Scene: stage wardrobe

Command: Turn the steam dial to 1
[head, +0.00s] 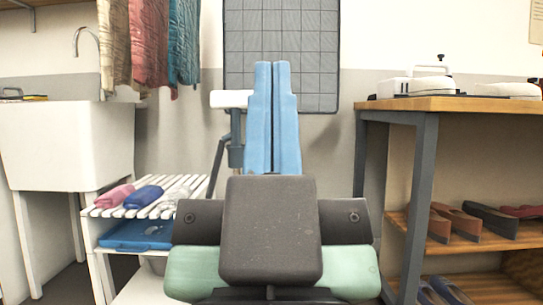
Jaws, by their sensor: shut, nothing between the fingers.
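The steam dial is not clearly visible in the head view. White appliances with black knobs (428,82) stand on the wooden table at the right, too small to make out a dial or its marks. My gripper (272,68) is in the middle, its two blue fingers side by side, shut and empty, pointing away from me toward the back wall. It is left of the table and apart from the appliances. The fingers and wrist hide part of what lies behind them.
The wooden table (470,104) has a dark metal leg and shelves of shoes (455,222). At the left are a white sink (68,145) and a slatted rack (150,207) with rolled cloths. A white-topped post (230,99) stands behind my fingers. Garments (148,42) hang upper left.

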